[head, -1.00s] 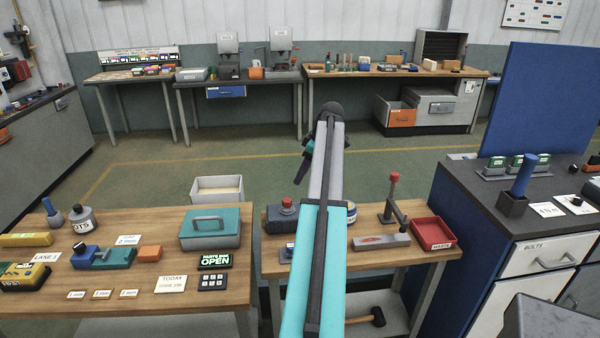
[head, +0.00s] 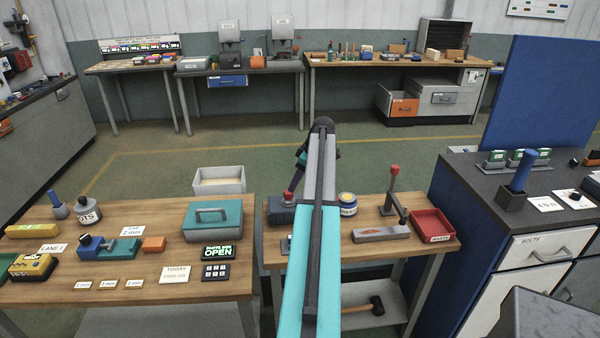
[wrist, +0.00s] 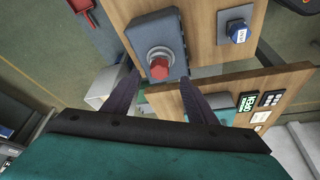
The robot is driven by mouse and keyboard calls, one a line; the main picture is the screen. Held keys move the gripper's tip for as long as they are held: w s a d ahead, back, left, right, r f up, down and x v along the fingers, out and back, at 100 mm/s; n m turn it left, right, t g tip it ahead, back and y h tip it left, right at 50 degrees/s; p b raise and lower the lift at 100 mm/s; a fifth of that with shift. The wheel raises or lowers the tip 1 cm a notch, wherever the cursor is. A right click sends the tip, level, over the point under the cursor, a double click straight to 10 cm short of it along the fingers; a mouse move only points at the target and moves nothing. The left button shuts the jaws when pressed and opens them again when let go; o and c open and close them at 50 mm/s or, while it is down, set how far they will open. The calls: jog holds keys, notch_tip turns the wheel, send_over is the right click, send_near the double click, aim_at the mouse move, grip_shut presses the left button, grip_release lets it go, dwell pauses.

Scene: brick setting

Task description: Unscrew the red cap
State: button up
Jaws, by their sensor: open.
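A small red cap (wrist: 158,68) sits on a round grey collar on a dark blue-grey box (wrist: 153,28) in the wrist view. My open gripper (wrist: 159,77) has one finger to each side of the cap in that view. The jaws look empty, and I cannot tell how far above the cap the tips are. In the head view the box (head: 281,211) stands on the right-hand wooden bench, and my gripper (head: 296,180) is above it.
On the same bench (head: 390,255) are a labelled jar (head: 347,204), a red-knobbed lever (head: 391,190) and a red tray (head: 432,225). The left bench holds a teal box (head: 213,222) across a narrow gap.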

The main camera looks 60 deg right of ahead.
aim_at(289, 196)
jog(key=shift+p+x, duration=0.85)
jog(key=shift+x, duration=2.1)
jog(key=shift+f, duration=0.1)
jog(key=shift+s, duration=0.1)
jog(key=c, duration=1.3)
jog(key=shift+o, duration=0.2)
jog(key=shift+d+n+g+y+b, duration=0.2)
jog(key=shift+n+y+b, duration=0.15)
jog(key=shift+n, duration=0.55)
jog(key=shift+d+n+g+y+b, duration=0.1)
jog(key=shift+n+g+y+b, duration=0.2)
jog(key=shift+n, duration=0.6)
jog(key=shift+n+y+b, duration=0.35)
jog(key=shift+n+y, duration=0.2)
jog(key=shift+n, duration=1.05)
jog(key=o, duration=1.6)
jog(key=shift+o, duration=0.2)
jog(key=shift+w, duration=0.25)
